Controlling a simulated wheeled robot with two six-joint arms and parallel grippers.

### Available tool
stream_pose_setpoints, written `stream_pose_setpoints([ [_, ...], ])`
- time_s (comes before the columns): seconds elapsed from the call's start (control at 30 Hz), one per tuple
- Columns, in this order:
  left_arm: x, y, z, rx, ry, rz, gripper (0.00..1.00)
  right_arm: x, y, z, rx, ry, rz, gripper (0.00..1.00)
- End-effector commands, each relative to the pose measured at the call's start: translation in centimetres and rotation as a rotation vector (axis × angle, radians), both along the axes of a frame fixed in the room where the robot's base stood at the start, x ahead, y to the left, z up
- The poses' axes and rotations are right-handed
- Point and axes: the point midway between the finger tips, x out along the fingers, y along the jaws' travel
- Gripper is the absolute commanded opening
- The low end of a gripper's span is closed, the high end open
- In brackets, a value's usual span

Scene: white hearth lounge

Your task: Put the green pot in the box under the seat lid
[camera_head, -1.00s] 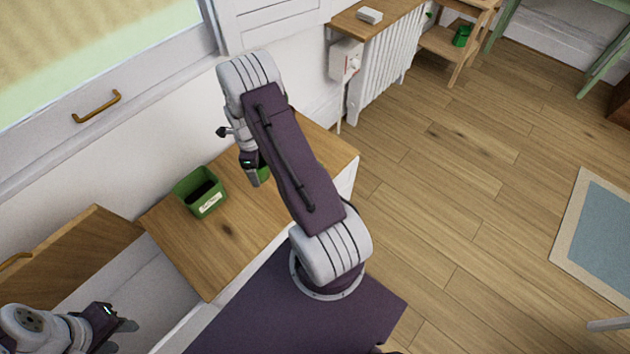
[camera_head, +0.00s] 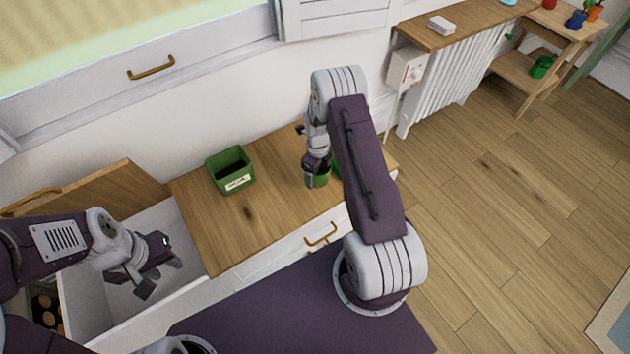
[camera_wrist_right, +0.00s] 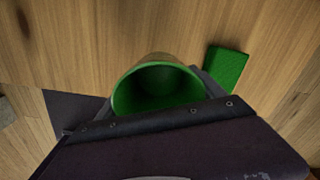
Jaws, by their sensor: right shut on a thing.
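The green pot (camera_head: 318,178) is in my right gripper (camera_head: 316,170), over the right part of the wooden bench top; I cannot tell whether it touches the top. In the right wrist view the round open mouth of the pot (camera_wrist_right: 160,88) shows at the jaws. The seat lid (camera_head: 100,193) at the left stands raised and tilted against the wall. Under it the white-walled box (camera_head: 187,225) is open. My left gripper (camera_head: 162,277) is over the box opening, with its fingers apart and nothing between them.
A square green container (camera_head: 231,170) with a white label stands on the bench top (camera_head: 222,222). A flat green thing (camera_wrist_right: 228,68) lies beside the pot in the right wrist view. Several round brown things (camera_head: 45,312) show at the far left. A radiator (camera_head: 440,95) stands at the right.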

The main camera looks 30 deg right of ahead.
Motion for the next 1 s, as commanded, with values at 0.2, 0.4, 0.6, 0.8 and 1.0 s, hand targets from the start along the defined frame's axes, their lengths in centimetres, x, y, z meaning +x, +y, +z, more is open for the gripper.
stream_pose_setpoints([
  [0.2, 0.0, 0.0, -0.6, 0.0, 0.0, 0.0, 0.36, 1.8, 0.4, -1.0, 0.0, 0.0, 0.0, 0.28],
  [0.4, 0.0, 0.0, -1.3, 0.0, 0.0, 0.0, 0.36, 1.6, 0.4, -3.0, 0.0, 0.004, 0.0, 0.28],
  [0.6, 0.0, 0.0, -1.8, 0.0, 0.0, 0.0, 0.36, 1.7, 0.4, -5.1, 0.0, 0.0, 0.001, 0.28],
  [0.8, 0.0, 0.0, -1.9, 0.0, 0.0, 0.0, 0.36, 1.7, 0.4, -5.2, 0.0, 0.0, 0.001, 0.28],
  [1.0, 0.0, 0.0, -2.0, 0.0, 0.0, 0.0, 0.36, 1.7, 0.4, -5.3, 0.0, 0.001, 0.001, 1.0],
])
